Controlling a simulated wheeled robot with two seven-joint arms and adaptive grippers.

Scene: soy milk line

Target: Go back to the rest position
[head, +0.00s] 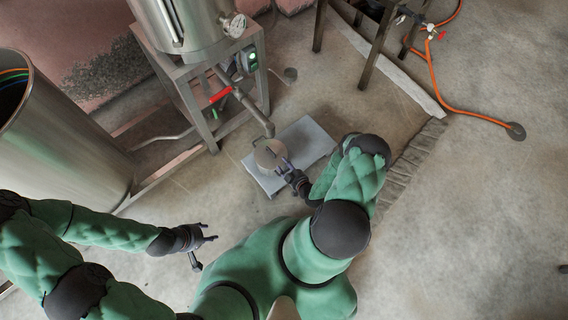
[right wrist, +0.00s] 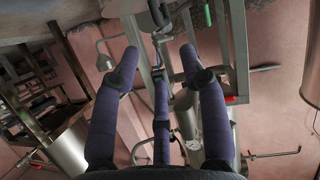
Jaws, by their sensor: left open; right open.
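My left gripper (head: 208,242) is open and empty above the bare floor at the lower left of the head view. My right gripper (head: 288,170) has its fingers at the right side of a small round steel pot (head: 268,153). I cannot tell whether they touch the pot. In the right wrist view the dark fingers of my right gripper (right wrist: 160,70) are spread, with nothing clearly held between them. The pot stands on a grey flat slab (head: 311,140), below the end of a pipe.
A steel tank (head: 190,22) on a metal stand (head: 189,105) with a red-handled valve (head: 220,95) stands behind the pot. A large steel vat (head: 60,135) is at the left. An orange hose (head: 435,85) lies at the upper right.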

